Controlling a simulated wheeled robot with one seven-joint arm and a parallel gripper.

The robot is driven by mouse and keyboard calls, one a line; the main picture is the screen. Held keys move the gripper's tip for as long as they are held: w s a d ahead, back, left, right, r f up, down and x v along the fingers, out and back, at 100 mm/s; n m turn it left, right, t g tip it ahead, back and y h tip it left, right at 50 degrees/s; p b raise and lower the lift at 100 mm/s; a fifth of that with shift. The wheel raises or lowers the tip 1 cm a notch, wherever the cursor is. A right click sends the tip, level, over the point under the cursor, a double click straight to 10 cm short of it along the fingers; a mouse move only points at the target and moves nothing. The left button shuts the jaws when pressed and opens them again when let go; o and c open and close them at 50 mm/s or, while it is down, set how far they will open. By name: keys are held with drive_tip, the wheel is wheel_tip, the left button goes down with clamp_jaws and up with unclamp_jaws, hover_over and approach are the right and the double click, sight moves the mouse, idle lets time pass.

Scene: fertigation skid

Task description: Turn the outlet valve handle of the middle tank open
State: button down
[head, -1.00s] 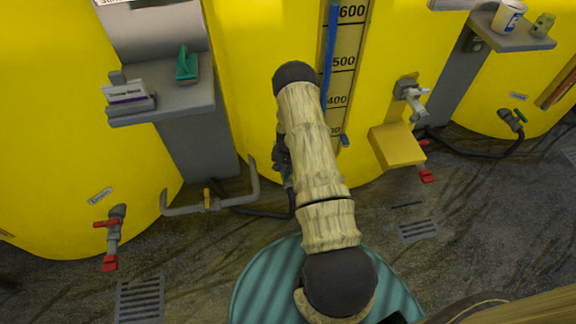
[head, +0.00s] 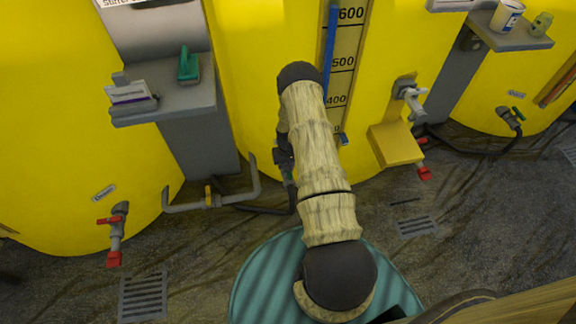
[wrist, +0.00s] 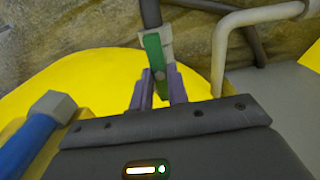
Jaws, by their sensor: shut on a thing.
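The middle tank (head: 235,90) is the large yellow one in the centre of the head view. In the wrist view its outlet valve handle (wrist: 153,52) is a flat green lever on a grey valve body, lying roughly in line with the dark pipe above. My gripper (wrist: 158,88) has its two purple fingers on either side of the handle's near end and is shut on it. In the head view my gripper (head: 284,152) is low at the tank's front, largely behind my arm, and only a sliver of green shows below it.
A grey bent pipe (head: 208,202) runs left of the valve. A blue bar (head: 329,60) hangs on the level scale, and a yellow box (head: 397,145) juts out at right. A red-handled valve (head: 114,232) stands at left. The floor has drain grates (head: 143,297).

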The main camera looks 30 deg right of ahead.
drive_tip(key=c, duration=1.4)
unclamp_jaws()
drive_tip(key=shift+o, duration=0.2)
drive_tip(key=shift+r, duration=0.1)
wheel_tip(320, 180, up, 17)
drive_tip(key=p, duration=0.5)
drive_tip(key=shift+r, duration=0.15)
